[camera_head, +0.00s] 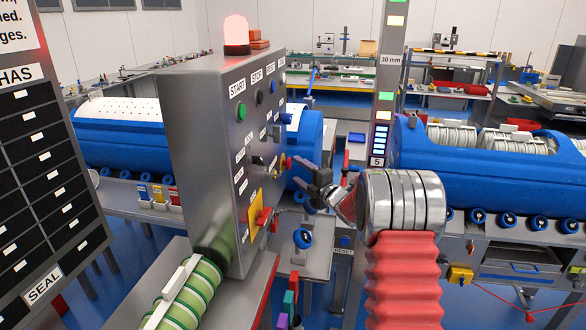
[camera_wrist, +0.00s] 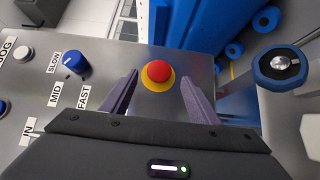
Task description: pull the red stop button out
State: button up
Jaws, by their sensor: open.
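The red stop button (camera_wrist: 158,71) is a round red cap on a yellow ring, set on the grey control panel (camera_wrist: 135,60). In the head view the button (camera_head: 288,163) shows small at the right side of the panel face (camera_head: 238,150). My gripper (camera_wrist: 159,77) is open, with one dark finger on each side of the button. A gap shows between each finger and the cap, and nothing is held. In the head view my gripper (camera_head: 299,172) faces the panel from the right. The button's stem is hidden behind its cap.
A blue selector knob (camera_wrist: 76,64) marked SLOW, MID and FAST is left of my fingers. A red handle (camera_head: 263,216) on a yellow plate is lower on the panel. A lit red beacon (camera_head: 236,35) tops the box. A blue tub (camera_head: 470,165) stands right.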

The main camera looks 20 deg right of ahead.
aim_at(290, 165)
jog(key=shift+x, duration=2.1)
jog(key=shift+c, duration=0.2)
